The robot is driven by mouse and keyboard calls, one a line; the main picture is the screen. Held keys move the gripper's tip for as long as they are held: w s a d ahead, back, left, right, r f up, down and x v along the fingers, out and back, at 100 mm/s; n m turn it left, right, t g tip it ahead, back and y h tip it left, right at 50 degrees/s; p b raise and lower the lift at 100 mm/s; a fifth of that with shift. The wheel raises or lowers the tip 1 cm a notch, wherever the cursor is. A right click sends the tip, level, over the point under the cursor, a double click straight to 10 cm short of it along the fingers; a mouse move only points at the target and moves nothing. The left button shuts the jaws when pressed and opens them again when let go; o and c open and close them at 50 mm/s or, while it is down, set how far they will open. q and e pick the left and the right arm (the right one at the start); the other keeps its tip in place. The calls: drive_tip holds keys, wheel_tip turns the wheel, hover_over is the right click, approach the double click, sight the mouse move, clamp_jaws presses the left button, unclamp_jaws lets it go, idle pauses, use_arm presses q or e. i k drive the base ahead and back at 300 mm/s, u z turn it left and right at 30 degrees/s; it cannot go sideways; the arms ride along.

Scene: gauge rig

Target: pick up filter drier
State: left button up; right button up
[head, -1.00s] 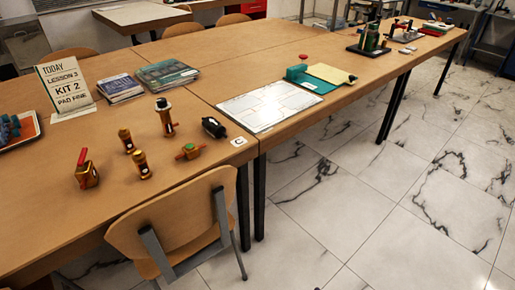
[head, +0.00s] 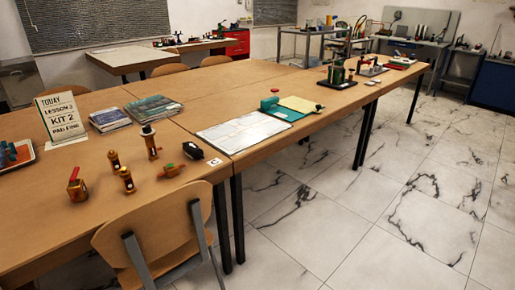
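Several small fittings stand on the near left of the wooden table. A black cylinder (head: 193,150) lies on its side at the right of the group, close to the table's edge; it looks most like a filter drier, but I cannot read a label. Beside it are a brass valve with a green top (head: 171,171), a tall brass and black fitting (head: 151,142), two upright brass fittings (head: 114,161) (head: 127,180) and a brass valve with a red handle (head: 76,184). Neither of my grippers is in view.
A wooden chair (head: 153,232) stands against the near table edge, in front of the fittings. The marble floor (head: 340,225) at right is clear.

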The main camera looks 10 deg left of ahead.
sight(192, 150)
drive_tip(key=z, duration=0.45)
drive_tip(key=i, duration=1.15)
drive_tip(key=u, duration=1.25)
